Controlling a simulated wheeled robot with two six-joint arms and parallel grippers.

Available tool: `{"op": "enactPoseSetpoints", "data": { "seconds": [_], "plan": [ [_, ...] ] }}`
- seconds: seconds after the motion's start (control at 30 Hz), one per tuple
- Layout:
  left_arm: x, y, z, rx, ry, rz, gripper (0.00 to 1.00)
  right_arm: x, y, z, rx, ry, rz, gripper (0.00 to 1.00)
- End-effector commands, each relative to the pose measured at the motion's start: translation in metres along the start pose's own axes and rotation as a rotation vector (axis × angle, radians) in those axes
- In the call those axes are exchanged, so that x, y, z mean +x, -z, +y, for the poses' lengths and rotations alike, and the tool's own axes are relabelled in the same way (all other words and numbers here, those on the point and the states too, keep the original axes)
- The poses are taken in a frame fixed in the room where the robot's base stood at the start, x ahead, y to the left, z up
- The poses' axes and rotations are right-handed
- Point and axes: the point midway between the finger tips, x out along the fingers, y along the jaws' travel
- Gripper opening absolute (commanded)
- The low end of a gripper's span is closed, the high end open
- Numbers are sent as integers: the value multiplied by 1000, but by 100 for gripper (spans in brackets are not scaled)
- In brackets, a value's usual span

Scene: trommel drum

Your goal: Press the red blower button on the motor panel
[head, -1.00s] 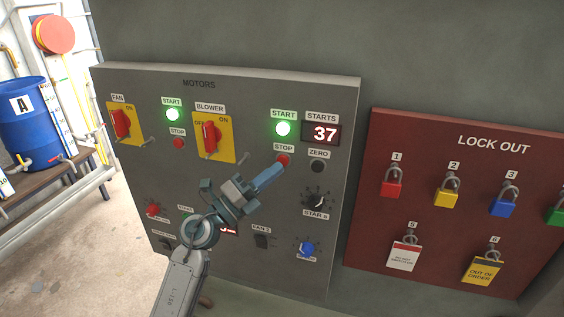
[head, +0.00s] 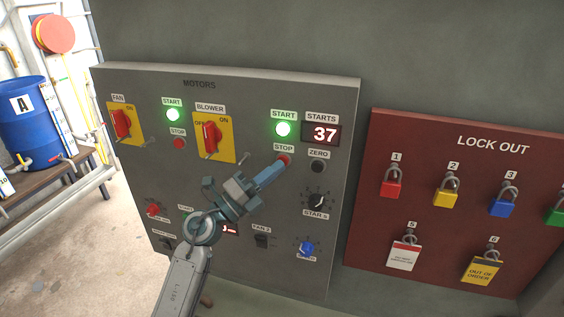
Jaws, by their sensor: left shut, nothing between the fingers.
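The grey motor panel (head: 250,84) fills the middle of the head view. Its blower section has a yellow-backed red switch (head: 211,138), a lit green start button (head: 283,128) and a red stop button (head: 286,158) under the STOP label. My left gripper (head: 281,167) is shut and empty. Its blue fingertips are at the lower edge of the red stop button and partly cover it. I cannot tell whether they touch it or press it in. My right gripper is not in view.
The fan section has a red switch (head: 122,123), a lit start button (head: 173,115) and a red stop button (head: 179,143). The starts display (head: 321,134) reads 37. A black zero button (head: 317,166) sits close right of my fingertips. A lock-out board (head: 450,215) with padlocks is at right.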

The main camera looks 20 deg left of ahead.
Motion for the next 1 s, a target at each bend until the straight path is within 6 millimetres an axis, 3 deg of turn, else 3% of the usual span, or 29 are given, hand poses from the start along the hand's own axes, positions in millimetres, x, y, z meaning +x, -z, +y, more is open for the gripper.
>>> {"op": "enactPoseSetpoints", "data": {
  "seconds": [1.0],
  "plan": [
    [6,-4,4,0,0,0,0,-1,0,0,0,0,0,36]
  ]
}}
